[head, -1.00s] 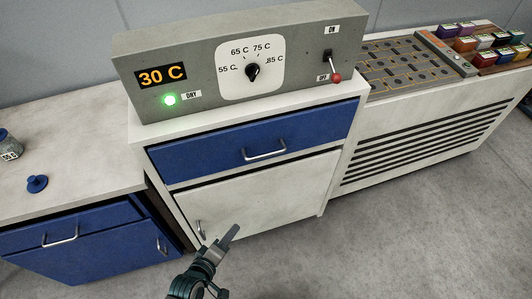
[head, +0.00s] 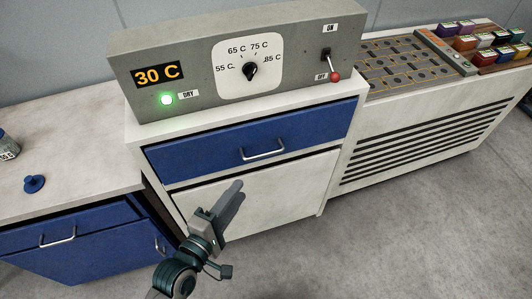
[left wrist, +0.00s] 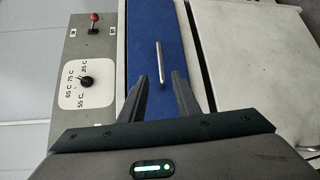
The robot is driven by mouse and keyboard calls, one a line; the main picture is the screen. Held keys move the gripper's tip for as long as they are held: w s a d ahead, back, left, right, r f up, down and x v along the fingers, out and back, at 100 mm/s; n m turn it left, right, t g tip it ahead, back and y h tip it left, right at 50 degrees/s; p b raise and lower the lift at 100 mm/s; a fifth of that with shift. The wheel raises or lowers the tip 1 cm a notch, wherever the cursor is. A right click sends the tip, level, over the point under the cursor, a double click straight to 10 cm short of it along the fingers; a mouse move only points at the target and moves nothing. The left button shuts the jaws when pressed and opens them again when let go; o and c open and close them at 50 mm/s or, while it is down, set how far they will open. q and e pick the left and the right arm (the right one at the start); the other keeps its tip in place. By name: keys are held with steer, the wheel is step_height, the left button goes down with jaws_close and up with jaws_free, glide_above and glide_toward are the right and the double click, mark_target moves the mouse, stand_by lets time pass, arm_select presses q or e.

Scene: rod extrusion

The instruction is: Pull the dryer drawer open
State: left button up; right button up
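The dryer drawer (head: 205,153) has a blue front and sits shut under the grey control panel. Its silver bar handle (head: 263,150) is at the middle of the front. In the left wrist view, the drawer (left wrist: 157,22) runs up the picture and the handle (left wrist: 160,65) lies ahead, lined up with the gap between the fingers. My left gripper (head: 234,190) is open and empty, below and left of the handle in the head view, in front of the white lower door. It does not touch the handle. My right gripper is not in view.
The panel (head: 200,75) shows 30 C, a lit green light, a dial and a red-tipped switch (head: 335,76). A blue cabinet (head: 95,255) stands left, and a vented bench (head: 430,130) right. The floor in front is clear.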

mark_target(266, 153)
arm_select(q)
steer(key=p+x, duration=0.3)
steer(key=x, duration=1.4)
steer(key=shift+w, duration=0.1)
jaws_close()
